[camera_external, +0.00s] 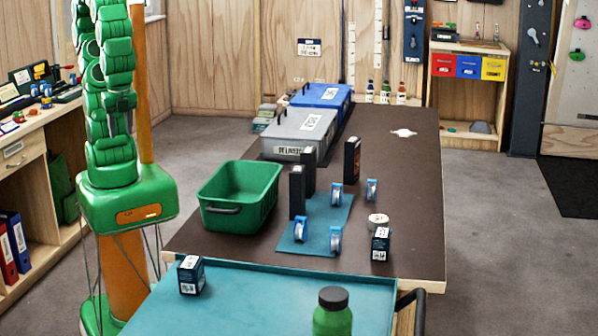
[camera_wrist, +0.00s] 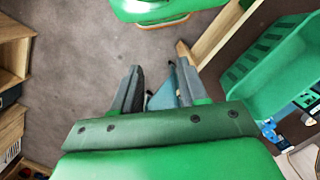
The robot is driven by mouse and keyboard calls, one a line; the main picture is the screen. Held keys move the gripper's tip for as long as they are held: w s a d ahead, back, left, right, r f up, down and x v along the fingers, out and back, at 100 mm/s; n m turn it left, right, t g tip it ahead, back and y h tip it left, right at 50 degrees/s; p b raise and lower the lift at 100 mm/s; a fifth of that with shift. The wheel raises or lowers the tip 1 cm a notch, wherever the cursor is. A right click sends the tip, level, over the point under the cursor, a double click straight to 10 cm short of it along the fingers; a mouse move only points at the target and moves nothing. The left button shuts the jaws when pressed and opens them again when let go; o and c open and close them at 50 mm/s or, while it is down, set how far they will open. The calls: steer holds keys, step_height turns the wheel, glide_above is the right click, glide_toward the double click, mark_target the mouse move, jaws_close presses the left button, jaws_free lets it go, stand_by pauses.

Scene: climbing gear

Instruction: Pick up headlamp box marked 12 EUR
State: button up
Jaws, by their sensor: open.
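Two small dark boxes with white and blue labels show in the external view. One box (camera_external: 191,275) stands on the teal surface at the front left; the other box (camera_external: 381,244) stands near the right front of the brown table. Their print is too small to read, so I cannot tell which, if either, is marked 12 EUR. My gripper (camera_wrist: 157,88) is open and empty in the wrist view, above the floor and the table's edge. Neither small box is clearly seen there. In the external view my green arm rises at the left; its gripper is out of frame.
A green bin (camera_external: 238,199), a grey lidded box (camera_external: 299,136) and a blue box (camera_external: 322,95) stand on the brown table (camera_external: 412,180). Tall black boxes (camera_external: 352,160) and blue-white rolls stand around a teal mat (camera_external: 318,212). A green bottle (camera_external: 333,316) stands in front.

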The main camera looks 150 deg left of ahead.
steer(key=o, duration=0.7)
steer(key=shift+o, duration=0.2)
steer(key=shift+w, duration=0.1)
